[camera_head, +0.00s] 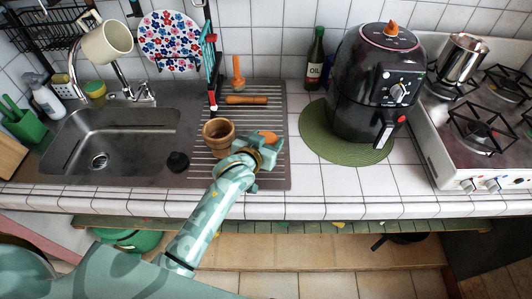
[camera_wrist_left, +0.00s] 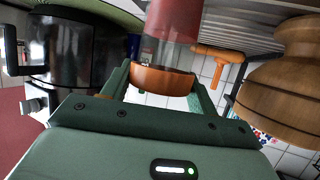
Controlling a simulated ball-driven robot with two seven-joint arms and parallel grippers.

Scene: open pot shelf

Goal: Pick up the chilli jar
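The chilli jar, with a round orange-brown lid (camera_head: 267,137), stands on the ribbed drainboard in the head view, mostly hidden by my left gripper (camera_head: 262,155). In the left wrist view, which is upside down, the jar (camera_wrist_left: 170,45) shows clear glass, red contents and the wooden lid. My left gripper (camera_wrist_left: 160,90) has one finger on each side of the jar by its lid. I cannot tell whether the fingers touch it. My right gripper is not in view.
A wooden mortar (camera_head: 218,136) stands close left of my gripper, and a wooden pestle (camera_head: 247,99) lies behind. A black air fryer (camera_head: 370,85) stands on a green mat (camera_head: 316,140) to the right. The sink (camera_head: 110,140) is left.

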